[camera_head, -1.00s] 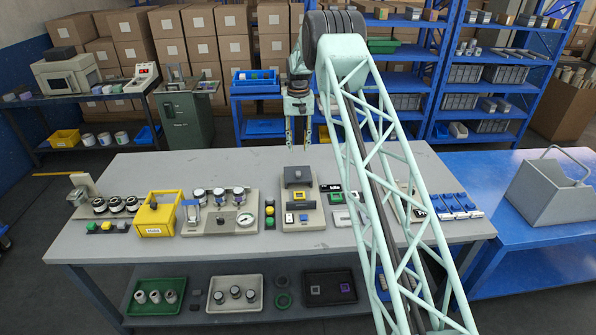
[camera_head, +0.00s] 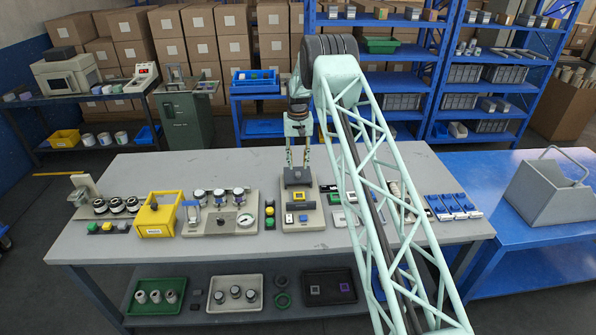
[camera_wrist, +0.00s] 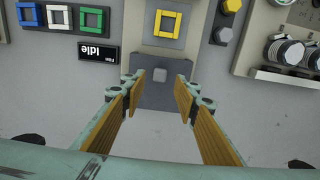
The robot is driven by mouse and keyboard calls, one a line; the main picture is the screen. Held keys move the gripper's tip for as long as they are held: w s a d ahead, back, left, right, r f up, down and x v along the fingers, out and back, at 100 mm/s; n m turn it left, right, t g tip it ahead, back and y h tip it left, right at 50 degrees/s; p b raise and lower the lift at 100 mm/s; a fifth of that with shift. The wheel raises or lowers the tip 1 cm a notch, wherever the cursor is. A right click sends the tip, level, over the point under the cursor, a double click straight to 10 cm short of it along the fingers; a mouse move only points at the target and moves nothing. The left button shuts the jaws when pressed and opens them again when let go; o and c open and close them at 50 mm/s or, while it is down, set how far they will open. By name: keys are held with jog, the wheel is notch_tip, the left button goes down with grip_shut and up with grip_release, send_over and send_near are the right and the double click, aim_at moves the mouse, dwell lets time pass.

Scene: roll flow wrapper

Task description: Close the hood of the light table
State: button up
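The light table (camera_head: 313,221) is a pale flat unit in the middle of the bench. A dark grey block, seemingly its hood (camera_head: 297,181), stands at its back end, behind a yellow square frame (camera_head: 299,195). My gripper (camera_head: 298,164) is just behind and above the hood.
A small display reading "Idle" (camera_wrist: 98,53) and coloured square frames lie left of the light table in the wrist view. In the head view a gauge fixture (camera_head: 215,220) stands to its left, beside coloured buttons (camera_head: 269,213). Bare bench lies in front.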

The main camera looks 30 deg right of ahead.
aim_at(298, 173)
jog(key=shift+f, duration=2.35)
jog(key=shift+c, duration=0.3)
grip_shut()
jog(key=shift+s, duration=0.1)
